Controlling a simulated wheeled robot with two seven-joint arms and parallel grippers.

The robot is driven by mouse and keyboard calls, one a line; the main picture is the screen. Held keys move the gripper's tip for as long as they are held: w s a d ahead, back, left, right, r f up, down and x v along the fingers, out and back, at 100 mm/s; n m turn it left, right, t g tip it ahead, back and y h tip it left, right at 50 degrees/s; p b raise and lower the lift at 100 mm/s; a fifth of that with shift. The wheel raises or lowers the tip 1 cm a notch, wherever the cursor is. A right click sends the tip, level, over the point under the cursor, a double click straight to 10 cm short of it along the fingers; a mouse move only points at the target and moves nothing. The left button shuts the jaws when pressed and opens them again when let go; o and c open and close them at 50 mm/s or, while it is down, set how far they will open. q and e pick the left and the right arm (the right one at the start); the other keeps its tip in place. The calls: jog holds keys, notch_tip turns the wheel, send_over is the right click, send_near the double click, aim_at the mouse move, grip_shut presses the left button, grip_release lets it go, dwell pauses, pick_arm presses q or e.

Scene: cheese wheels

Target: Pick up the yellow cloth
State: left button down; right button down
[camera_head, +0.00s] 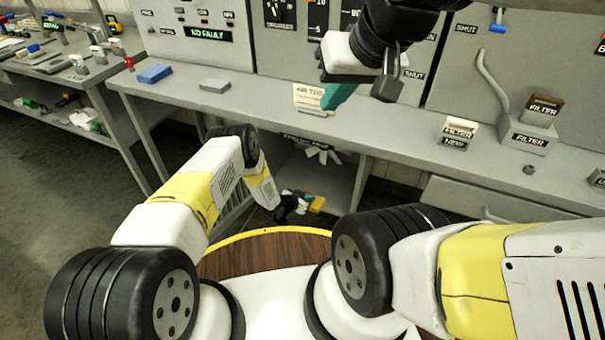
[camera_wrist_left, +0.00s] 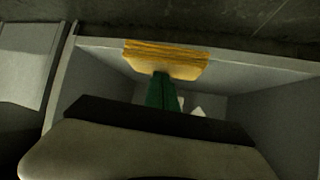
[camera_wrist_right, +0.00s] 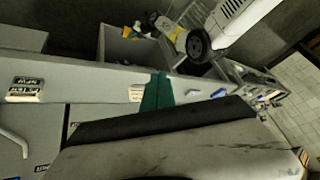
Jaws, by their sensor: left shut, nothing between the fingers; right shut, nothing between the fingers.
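The yellow cloth (camera_wrist_left: 166,58) looks like a flat folded pad at the edge of a grey shelf below the bench. In the head view the cloth (camera_head: 317,204) shows small, just right of my left gripper (camera_head: 300,207). In the left wrist view my left gripper (camera_wrist_left: 160,76) has its green fingers shut and empty. Their tips overlap the cloth's near edge in the picture; I cannot tell whether they touch it. My right gripper (camera_head: 328,106), with teal fingers, is shut and empty above the bench top, in front of a small card.
The grey bench (camera_head: 400,128) runs across the view above the lower shelf (camera_head: 338,180). On it are a blue block (camera_head: 154,74), a filter box (camera_head: 528,135) and filter cards (camera_head: 459,131). A side table (camera_head: 70,72) with tools stands at the left.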

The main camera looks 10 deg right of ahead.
pick_arm(q)
jog(key=shift+s+a, duration=0.2)
jog(key=shift+s, duration=0.05)
jog(key=shift+r, duration=0.2)
